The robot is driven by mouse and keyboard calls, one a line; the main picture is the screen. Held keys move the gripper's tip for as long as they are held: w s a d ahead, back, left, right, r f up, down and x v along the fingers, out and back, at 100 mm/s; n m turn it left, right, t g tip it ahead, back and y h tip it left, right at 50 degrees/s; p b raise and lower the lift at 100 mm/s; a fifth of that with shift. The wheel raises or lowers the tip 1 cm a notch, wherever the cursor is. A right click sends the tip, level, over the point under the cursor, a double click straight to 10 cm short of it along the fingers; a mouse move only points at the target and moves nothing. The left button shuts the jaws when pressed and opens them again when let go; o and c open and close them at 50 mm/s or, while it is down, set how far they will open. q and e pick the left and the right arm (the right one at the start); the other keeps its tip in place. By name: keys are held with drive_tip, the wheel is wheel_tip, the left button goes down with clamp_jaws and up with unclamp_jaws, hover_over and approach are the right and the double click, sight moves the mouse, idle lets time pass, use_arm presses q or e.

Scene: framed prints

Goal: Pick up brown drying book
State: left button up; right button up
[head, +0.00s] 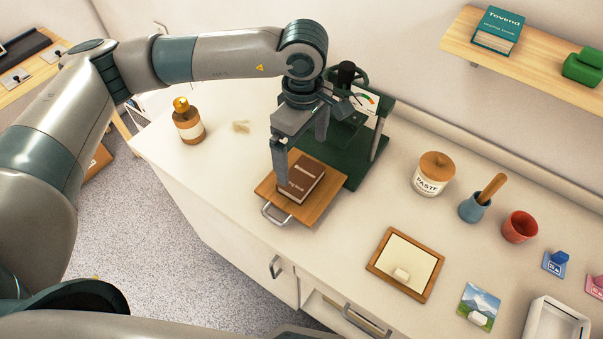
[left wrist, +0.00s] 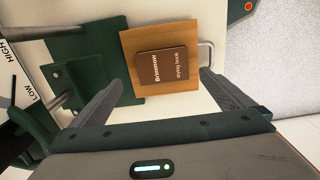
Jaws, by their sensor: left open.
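The brown drying book (head: 303,178) lies flat on a wooden board (head: 269,187) with a metal handle, at the front of a green press (head: 345,150). In the left wrist view the book (left wrist: 162,67) shows pale lettering and lies on the board (left wrist: 190,103), beyond the fingertips. My left gripper (head: 300,162) is open and empty, pointing down over the book; one finger partly hides the book's left side in the head view. In the left wrist view its fingers (left wrist: 162,85) stand apart on either side of the book. I cannot see my right gripper.
A brown bottle (head: 187,122) stands left on the counter. A paste jar (head: 433,174), blue mortar (head: 474,207), red cup (head: 519,227) and framed panel (head: 406,264) stand or lie to the right. A teal book (head: 498,30) is on the wall shelf. Counter left of the board is mostly clear.

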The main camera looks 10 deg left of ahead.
sight(302, 176)
use_arm(q)
drive_tip(key=shift+f, duration=1)
drive_tip(key=shift+f+p, duration=0.3)
drive_tip(key=shift+p, duration=0.4)
drive_tip(key=shift+s+a+f+p, duration=0.1)
drive_tip(key=shift+s+f+p, duration=0.2)
drive_tip(key=shift+f+p, duration=0.45)
wheel_tip(302, 176, down, 2)
drive_tip(key=shift+f+p, duration=0.1)
drive_tip(key=shift+p, duration=0.3)
drive_tip(key=shift+f, duration=0.45)
drive_tip(key=c, duration=1.3)
